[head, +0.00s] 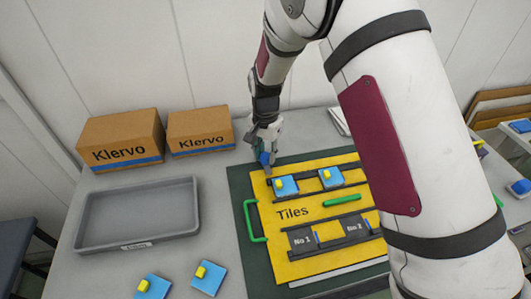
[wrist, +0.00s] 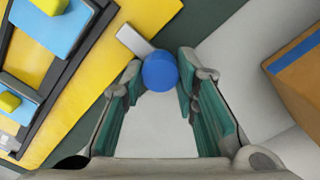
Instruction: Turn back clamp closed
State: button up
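The back clamp shows in the wrist view as a round blue knob (wrist: 160,72) with a short pale grey bar (wrist: 133,40) pointing up-left. The bar's end appears to reach the edge of the yellow board (wrist: 85,75). My gripper (wrist: 161,72) is open, with its green-lined fingers on either side of the knob; whether either finger touches it is unclear. In the head view my gripper (head: 265,160) is at the back left corner of the yellow board (head: 285,232), pointing down, and a bit of the blue knob (head: 265,158) shows by its tips.
The board bears black rails, two blue tiles with yellow knobs (head: 286,186) (head: 331,177) and a green handle (head: 251,222). Two more tiles (head: 153,287) (head: 208,278) lie on the table. A grey tray (head: 137,243) and Klervo boxes (head: 120,138) (head: 200,130) stand left.

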aim_at(266, 155)
jog(key=o, duration=0.4)
jog(key=shift+r, duration=0.1)
notch_tip(266, 155, up, 12)
dwell(0.4)
dwell(0.3)
jog(key=s+d+r+n+t+y, duration=0.1)
jog(key=s+d+r, duration=0.5)
jog(key=d+r, duration=0.15)
jog(key=s+d+r+n+t, duration=0.1)
jog(key=s+d+r+n, duration=0.1)
jog(key=s+d+r, duration=0.5)
jog(key=s+d+r+n+t, duration=0.1)
jog(key=s+d, duration=0.2)
jog(key=s, duration=0.5)
jog(key=s+d+r+n+t+h, duration=0.1)
jog(key=s+d, duration=0.3)
jog(key=s, duration=0.4)
jog(key=shift+s+d+r+n+t, duration=0.2)
jog(key=shift+d+r+n+t, duration=0.1)
jog(key=shift+n+t, duration=0.15)
